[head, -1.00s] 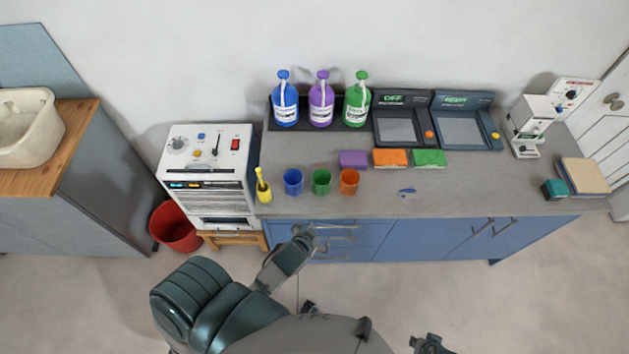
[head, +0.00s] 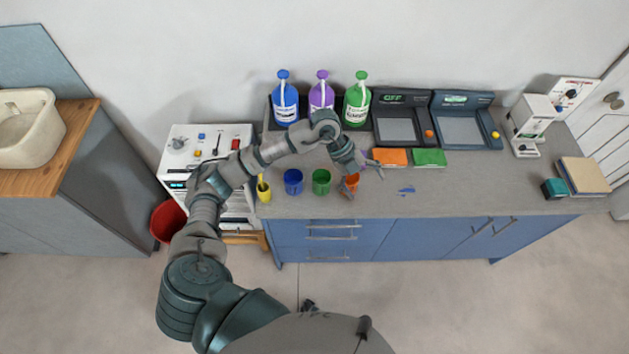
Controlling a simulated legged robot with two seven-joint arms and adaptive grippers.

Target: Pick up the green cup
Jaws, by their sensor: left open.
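The green cup (head: 321,182) stands upright on the grey counter, between the blue cup (head: 293,182) and the orange cup (head: 352,184). My left arm reaches in over the counter from the left. My left gripper (head: 361,178) is open and empty, with its fingers spread. It is to the right of the green cup, over or beside the orange cup, and partly hides that cup. I cannot tell whether it touches the orange cup. The green cup is in clear view, apart from the gripper.
Blue, purple and green pump bottles (head: 357,102) stand at the back. Orange (head: 390,157) and green (head: 429,157) sponges lie right of the gripper; the purple one is mostly hidden. A yellow object (head: 264,192) stands left of the blue cup. The counter's front right is mostly clear.

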